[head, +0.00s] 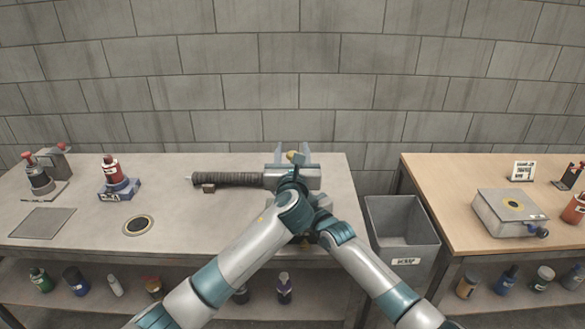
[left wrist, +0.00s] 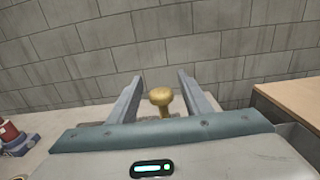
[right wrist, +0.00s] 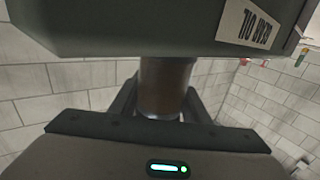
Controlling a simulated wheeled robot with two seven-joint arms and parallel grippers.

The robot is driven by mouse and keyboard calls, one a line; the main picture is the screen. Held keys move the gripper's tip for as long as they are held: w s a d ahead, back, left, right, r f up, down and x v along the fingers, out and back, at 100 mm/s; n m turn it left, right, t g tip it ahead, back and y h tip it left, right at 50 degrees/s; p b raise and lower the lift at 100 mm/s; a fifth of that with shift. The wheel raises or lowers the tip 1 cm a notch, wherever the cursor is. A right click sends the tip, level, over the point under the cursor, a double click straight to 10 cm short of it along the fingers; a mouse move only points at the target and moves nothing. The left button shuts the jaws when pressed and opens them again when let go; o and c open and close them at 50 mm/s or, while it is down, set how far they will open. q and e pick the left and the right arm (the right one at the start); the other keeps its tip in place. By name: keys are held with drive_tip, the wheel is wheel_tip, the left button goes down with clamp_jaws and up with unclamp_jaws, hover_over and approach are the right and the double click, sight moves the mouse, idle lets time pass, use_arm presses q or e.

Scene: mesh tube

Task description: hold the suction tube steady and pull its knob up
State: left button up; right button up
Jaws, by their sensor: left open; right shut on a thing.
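The gold knob (left wrist: 161,98) stands between the fingers of my left gripper (left wrist: 162,90) in the left wrist view, with a gap on both sides. In the head view the knob (head: 293,156) shows between the open fingers of my left gripper (head: 291,150). The suction tube (right wrist: 165,80) is a brownish metallic cylinder in the right wrist view. My right gripper (right wrist: 162,105) is shut on it, close to a dark grey container (right wrist: 140,28) labelled gear oil. In the head view my arms hide the right gripper and most of the tube.
A dark ribbed cylinder (head: 225,180) lies on the grey table (head: 85,200) left of my grippers. A grey bin (head: 400,222) stands between this table and a wooden table (head: 450,190). A block wall is behind.

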use_arm(q)
drive_tip(key=s, duration=0.9)
drive_tip(key=shift+s, duration=0.15)
use_arm(e)
drive_tip(key=o, duration=1.2)
drive_tip(key=shift+o, duration=0.2)
hover_over(309, 230)
